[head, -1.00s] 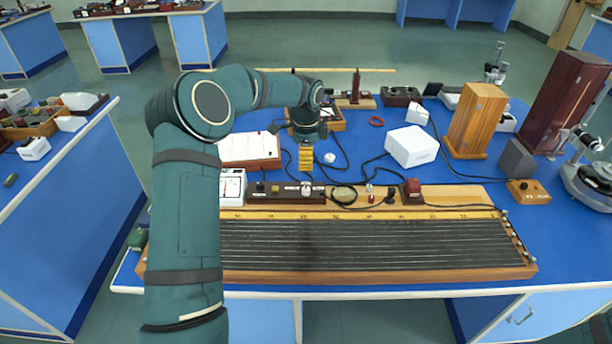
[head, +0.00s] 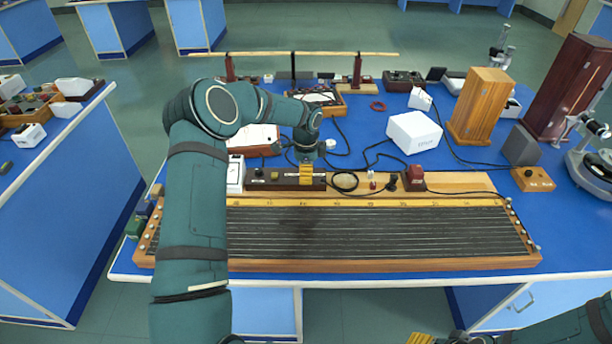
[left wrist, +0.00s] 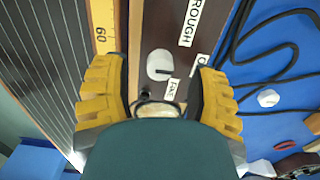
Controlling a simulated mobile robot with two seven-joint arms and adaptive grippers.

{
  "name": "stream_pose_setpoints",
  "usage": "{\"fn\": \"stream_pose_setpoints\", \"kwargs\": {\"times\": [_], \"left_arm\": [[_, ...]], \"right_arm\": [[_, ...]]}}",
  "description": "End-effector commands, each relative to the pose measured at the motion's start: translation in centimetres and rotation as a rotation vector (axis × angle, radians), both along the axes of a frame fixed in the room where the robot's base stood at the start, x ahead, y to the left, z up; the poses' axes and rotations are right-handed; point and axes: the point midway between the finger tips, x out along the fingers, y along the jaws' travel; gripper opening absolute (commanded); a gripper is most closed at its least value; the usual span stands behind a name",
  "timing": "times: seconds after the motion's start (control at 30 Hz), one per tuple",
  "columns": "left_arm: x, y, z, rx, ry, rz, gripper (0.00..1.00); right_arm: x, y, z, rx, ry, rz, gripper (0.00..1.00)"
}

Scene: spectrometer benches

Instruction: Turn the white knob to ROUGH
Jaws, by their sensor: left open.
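The white knob (left wrist: 160,64) is round with a short dark pointer line toward its lower right in the left wrist view. It sits on the dark brown box (left wrist: 155,25), which also shows in the head view (head: 262,178). The ROUGH label (left wrist: 190,22) lies up and right of the knob; a second, smaller label (left wrist: 170,92) is hard to read. My left gripper (left wrist: 160,82) is open, yellow fingers either side of the knob, apart from it. In the head view my left gripper (head: 306,170) hides the knob. My right gripper (head: 420,339) is partly cut off at the bottom edge.
A long wired wooden board (head: 380,262) lies in front of the box. A white meter (head: 236,173) stands left of it. A red block (head: 414,178), cables and a white box (head: 414,136) are to the right. A horizontal rod (head: 300,53) crosses behind.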

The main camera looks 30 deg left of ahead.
Motion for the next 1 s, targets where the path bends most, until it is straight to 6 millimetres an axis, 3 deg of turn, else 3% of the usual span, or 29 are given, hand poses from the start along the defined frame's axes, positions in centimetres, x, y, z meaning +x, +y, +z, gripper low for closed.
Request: {"fn": "stream_pose_setpoints", "kwargs": {"times": [0.2, 0.5, 0.67, 1.0], "left_arm": [[0.02, 0.02, -1.43, 0.001, -0.001, 0.000, 0.59], [0.01, 0.03, -1.50, 0.001, -0.001, 0.000, 0.58], [0.01, 0.03, -1.49, 0.001, -0.001, 0.000, 0.02], [0.02, 0.04, -1.47, 0.002, -0.001, 0.022, 0.00]], "right_arm": [[-0.05, 0.01, -0.13, 0.000, 0.002, 0.002, 0.54], [-0.06, 0.01, -0.12, 0.000, 0.002, 0.001, 0.54], [-0.05, 0.01, -0.12, 0.000, 0.001, 0.000, 0.54], [-0.05, 0.01, -0.20, 0.000, 0.001, 0.000, 0.54]]}}
